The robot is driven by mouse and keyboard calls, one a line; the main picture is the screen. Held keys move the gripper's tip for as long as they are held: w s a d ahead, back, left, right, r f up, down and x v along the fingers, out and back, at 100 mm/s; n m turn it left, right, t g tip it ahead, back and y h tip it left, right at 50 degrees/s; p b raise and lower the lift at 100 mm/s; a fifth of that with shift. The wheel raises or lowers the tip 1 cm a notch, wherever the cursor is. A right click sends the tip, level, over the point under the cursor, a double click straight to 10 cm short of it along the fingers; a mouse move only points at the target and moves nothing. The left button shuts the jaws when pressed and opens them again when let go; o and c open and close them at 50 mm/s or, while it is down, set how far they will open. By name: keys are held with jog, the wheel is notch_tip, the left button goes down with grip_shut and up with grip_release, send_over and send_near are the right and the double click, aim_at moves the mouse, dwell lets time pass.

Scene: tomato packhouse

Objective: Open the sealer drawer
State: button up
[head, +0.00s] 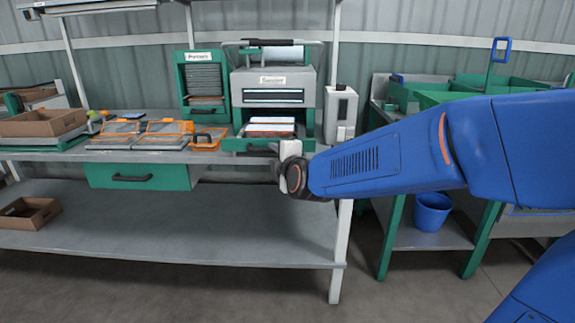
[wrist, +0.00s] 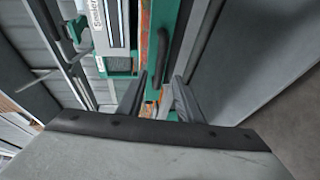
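The sealer (head: 273,86) is a grey and green machine standing on the workbench. Its green drawer front (head: 240,144) is low on the machine, with red and white material showing just above and behind it. In the wrist view the drawer's black bar handle (wrist: 162,55) stands on the green front. My gripper (head: 272,150) is at the right part of the drawer front, and its fingers are small in the head view. In the wrist view my gripper (wrist: 160,80) is open, with its two fingers apart on either side of the handle's near end. I see no clear contact.
A green bench drawer (head: 138,176) with a black handle is under the worktop. Orange trays (head: 165,132) lie left of the sealer. A white box-shaped device (head: 340,112) stands close on its right. A blue bucket (head: 432,210) sits on the right bench's lower shelf.

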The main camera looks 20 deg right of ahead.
jog(key=s+r, duration=0.2)
jog(key=s, duration=0.9)
jog(key=shift+d, duration=0.45)
jog(key=s+d+f+m+g, duration=0.3)
jog(key=s+f+m, duration=0.2)
jog(key=s, duration=0.3)
jog(key=s+d+f+m+g+h, duration=0.1)
jog(key=s+d+f+m+g, duration=0.2)
jog(key=s+m, duration=0.4)
jog(key=s+d+f+m+g, duration=0.3)
jog(key=s+f+m+g, duration=0.2)
jog(key=s, duration=0.5)
notch_tip(320, 180, down, 2)
jog(key=shift+s+d+m, duration=0.3)
jog(key=shift+s+m, duration=0.05)
jog(key=shift+m, duration=0.25)
